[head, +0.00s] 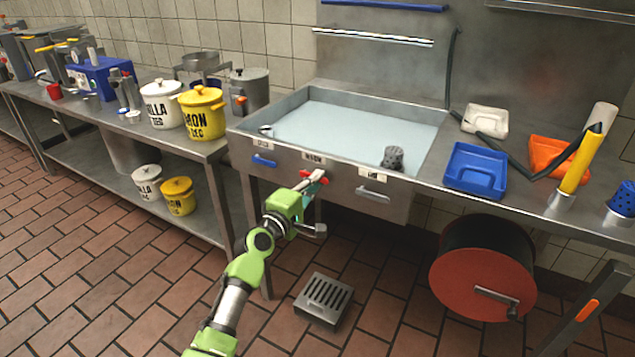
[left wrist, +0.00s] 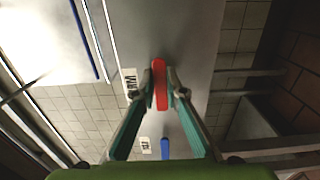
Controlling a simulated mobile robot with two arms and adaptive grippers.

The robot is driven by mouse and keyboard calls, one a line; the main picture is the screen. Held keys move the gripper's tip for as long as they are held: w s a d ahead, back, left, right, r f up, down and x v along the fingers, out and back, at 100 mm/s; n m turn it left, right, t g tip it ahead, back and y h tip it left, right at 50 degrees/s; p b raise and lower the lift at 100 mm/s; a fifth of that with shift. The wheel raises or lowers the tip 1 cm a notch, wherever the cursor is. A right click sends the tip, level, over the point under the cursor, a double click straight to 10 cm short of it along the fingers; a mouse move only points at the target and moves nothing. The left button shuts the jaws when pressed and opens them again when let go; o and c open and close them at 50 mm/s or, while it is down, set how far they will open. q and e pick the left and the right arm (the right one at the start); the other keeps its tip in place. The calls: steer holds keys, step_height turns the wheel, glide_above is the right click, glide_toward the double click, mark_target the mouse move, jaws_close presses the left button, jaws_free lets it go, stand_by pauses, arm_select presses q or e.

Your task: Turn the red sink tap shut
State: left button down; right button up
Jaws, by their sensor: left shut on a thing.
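The red sink tap (head: 314,176) is on the front panel of the steel sink (head: 283,153), below a small label. My left gripper (head: 312,183) reaches it from the front. In the left wrist view, the red tap handle (left wrist: 160,84) sits between the two fingertips of my left gripper (left wrist: 161,92), which are shut on it. The handle's far end shows past the fingertips. A blue tap (head: 264,160) is to the left on the same panel; it also shows in the left wrist view (left wrist: 165,148). My right gripper is not in view.
The sink basin holds pale liquid, with a grey perforated cup (head: 392,158) at its front right. A white-grey handle (head: 372,194) is right of the red tap. A red hose reel (head: 482,268) hangs below the counter. A floor drain (head: 323,298) lies below.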

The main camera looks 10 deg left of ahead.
arm_select(q)
steer(key=shift+r, duration=0.1)
steer(key=c, duration=2)
jaws_free()
steer(key=shift+c, duration=0.2)
steer(key=v, duration=1.2)
